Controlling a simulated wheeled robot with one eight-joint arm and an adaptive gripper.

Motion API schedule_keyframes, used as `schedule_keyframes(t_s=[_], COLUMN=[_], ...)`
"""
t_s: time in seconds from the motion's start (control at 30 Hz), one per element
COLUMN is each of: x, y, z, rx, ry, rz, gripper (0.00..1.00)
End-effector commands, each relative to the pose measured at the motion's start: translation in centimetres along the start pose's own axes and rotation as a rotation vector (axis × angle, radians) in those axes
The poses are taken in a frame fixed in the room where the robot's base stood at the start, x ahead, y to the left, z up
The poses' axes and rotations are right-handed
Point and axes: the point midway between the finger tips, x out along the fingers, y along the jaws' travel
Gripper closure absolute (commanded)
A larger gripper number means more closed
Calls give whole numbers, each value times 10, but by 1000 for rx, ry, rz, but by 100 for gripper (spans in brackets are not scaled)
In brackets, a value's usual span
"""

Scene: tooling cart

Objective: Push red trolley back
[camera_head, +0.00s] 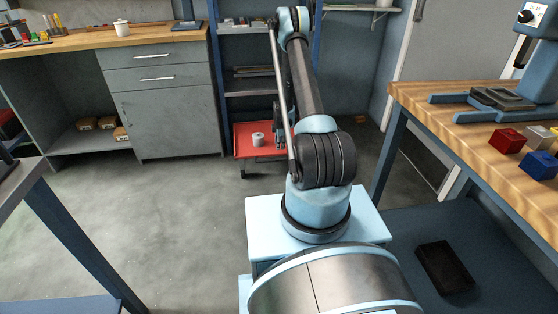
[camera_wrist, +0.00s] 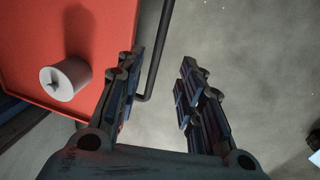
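The red trolley (camera_head: 244,150) stands on the floor at the back, in front of the shelf rack. Its red tray (camera_wrist: 45,30) fills the upper left of the wrist view, with a white roll (camera_wrist: 66,79) on it. The roll also shows in the head view (camera_head: 258,140). A dark bent handle bar (camera_wrist: 156,50) runs along the tray's right edge. My gripper (camera_wrist: 158,72) is open and empty. The bar shows between its fingers in the picture, beyond or level with the tips; I cannot tell contact. In the head view my arm hides part of the trolley and most of the gripper.
A grey cabinet with a wooden top (camera_head: 110,38) stands left of the trolley. The shelf rack (camera_head: 245,94) is behind it. The floor (camera_head: 170,215) at centre left is clear.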

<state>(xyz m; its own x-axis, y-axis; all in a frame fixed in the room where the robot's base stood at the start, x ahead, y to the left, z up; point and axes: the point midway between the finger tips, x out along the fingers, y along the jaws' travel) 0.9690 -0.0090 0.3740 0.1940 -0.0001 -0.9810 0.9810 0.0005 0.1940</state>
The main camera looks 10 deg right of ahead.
Motion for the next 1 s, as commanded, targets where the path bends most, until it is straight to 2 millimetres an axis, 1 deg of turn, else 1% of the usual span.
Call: schedule_keyframes(t_s=[0.03, 0.7, 0.9, 1.0], x=[8, 96, 117, 123], y=[0, 0, 0, 0], z=[0, 0, 0, 0], rx=[0, 0, 1, 0], ry=[0, 0, 0, 0], rz=[0, 0, 0, 0], gripper=[65, 65, 65, 65])
